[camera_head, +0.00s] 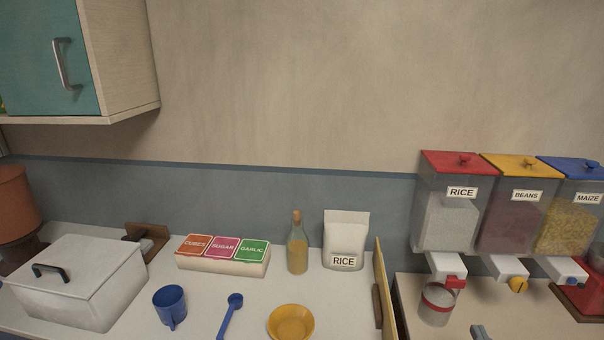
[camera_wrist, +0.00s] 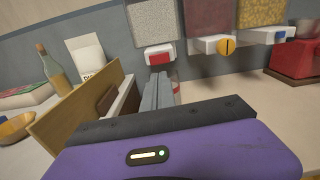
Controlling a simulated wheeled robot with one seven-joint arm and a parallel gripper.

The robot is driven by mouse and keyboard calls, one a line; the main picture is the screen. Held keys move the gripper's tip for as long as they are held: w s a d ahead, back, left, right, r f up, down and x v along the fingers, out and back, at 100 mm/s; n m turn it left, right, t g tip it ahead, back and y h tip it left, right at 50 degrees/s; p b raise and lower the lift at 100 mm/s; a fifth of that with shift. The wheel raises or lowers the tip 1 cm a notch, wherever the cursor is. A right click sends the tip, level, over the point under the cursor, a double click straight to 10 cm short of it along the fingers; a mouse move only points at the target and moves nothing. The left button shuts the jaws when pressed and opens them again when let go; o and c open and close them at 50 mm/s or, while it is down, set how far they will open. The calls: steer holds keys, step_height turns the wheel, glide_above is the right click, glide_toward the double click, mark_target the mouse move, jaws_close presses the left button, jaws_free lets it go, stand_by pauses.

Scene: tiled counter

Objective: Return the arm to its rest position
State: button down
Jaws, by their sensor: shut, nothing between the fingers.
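My gripper (camera_wrist: 160,78) shows in the wrist view as two grey fingers pressed together, shut and empty, beyond the purple wrist housing. The fingers point toward the red-and-white spout of the rice dispenser (camera_head: 447,220). I cannot tell the gap between them. In the head view only a small grey tip, which looks like my gripper (camera_head: 478,331), shows at the bottom edge. It is right of and nearer than a red-banded cup (camera_head: 435,309) standing under that spout. The rest of my arm is out of view.
An upright wooden panel (camera_head: 381,275) stands left of my gripper.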

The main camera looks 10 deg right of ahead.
steer(key=s+a+r+m+g+y, duration=0.1)
steer(key=s+a+m, duration=0.6)
steer(key=s+m, duration=0.3)
steer(key=s+a+r+m+y, duration=0.1)
steer(key=s+a+m+y, duration=0.1)
steer(key=s+a+m, duration=0.6)
steer(key=s+a+m+g+y, duration=0.1)
steer(key=s+a+m+y, duration=0.1)
steer(key=s+a+m, duration=0.6)
steer(key=s+m, duration=0.6)
steer(key=m, duration=0.1)
steer(key=shift+s+r+g, duration=0.25)
steer(key=shift+r+g, duration=0.05)
steer(key=shift+r, duration=0.1)
